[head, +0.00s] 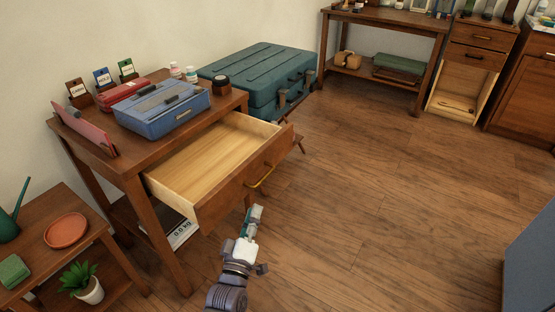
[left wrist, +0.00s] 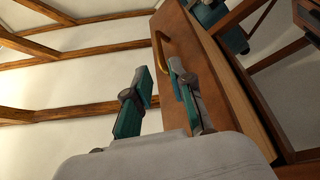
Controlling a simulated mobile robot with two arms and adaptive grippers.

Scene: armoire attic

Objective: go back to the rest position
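My left gripper (head: 254,212) is in front of and below the open drawer (head: 220,160) of the small wooden desk. In the left wrist view its two teal-padded fingers (left wrist: 159,70) stand apart with nothing between them. My right gripper is in neither view.
A blue case (head: 165,108) and a red box (head: 122,94) are on the desk top. A teal trunk (head: 262,72) stands behind. A low table (head: 28,268) holds a terracotta saucer (head: 66,230). A blue-grey block (head: 532,262) is at right. The middle floor is clear.

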